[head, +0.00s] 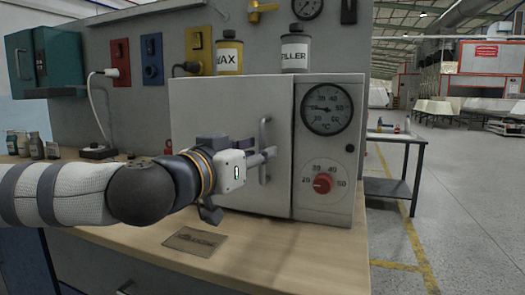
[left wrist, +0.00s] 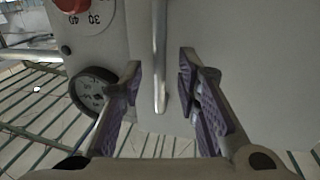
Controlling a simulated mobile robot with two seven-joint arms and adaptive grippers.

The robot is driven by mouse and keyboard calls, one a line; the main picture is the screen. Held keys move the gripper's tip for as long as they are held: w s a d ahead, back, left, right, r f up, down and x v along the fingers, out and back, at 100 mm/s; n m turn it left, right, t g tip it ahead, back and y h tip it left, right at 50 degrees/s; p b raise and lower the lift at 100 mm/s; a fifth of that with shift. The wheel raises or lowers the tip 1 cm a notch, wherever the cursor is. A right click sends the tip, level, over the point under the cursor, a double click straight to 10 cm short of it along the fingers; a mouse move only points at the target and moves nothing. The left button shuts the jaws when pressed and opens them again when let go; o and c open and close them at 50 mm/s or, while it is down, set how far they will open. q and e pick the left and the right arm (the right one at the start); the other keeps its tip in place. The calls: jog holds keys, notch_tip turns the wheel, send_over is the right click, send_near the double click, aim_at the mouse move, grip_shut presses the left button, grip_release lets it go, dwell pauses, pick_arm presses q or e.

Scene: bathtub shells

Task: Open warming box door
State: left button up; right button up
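The warming box (head: 326,180) is a pale grey cabinet on the wooden bench, and its door (head: 215,105) looks shut. A vertical bar handle (head: 265,133) is on the door's right side. My left gripper (head: 266,157) reaches in from the left, in front of the door at the handle. In the left wrist view, the gripper (left wrist: 160,88) is open, with purple-padded fingers apart. The handle (left wrist: 159,60) shows between the two fingers, with a gap on each side. The head view hides part of the fingers. My right gripper is not in view.
A dial gauge (head: 327,109) and a red knob (head: 322,183) are on the panel right of the door. WAX (head: 229,57) and FILLER (head: 294,53) cans stand on top. A small plate (head: 195,241) lies on the bench. Small bottles (head: 33,145) stand at left.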

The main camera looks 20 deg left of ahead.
pick_arm(q)
jog(key=shift+x, duration=1.1)
jog(key=shift+r, duration=0.1)
grip_shut()
jog(key=shift+s, duration=0.1)
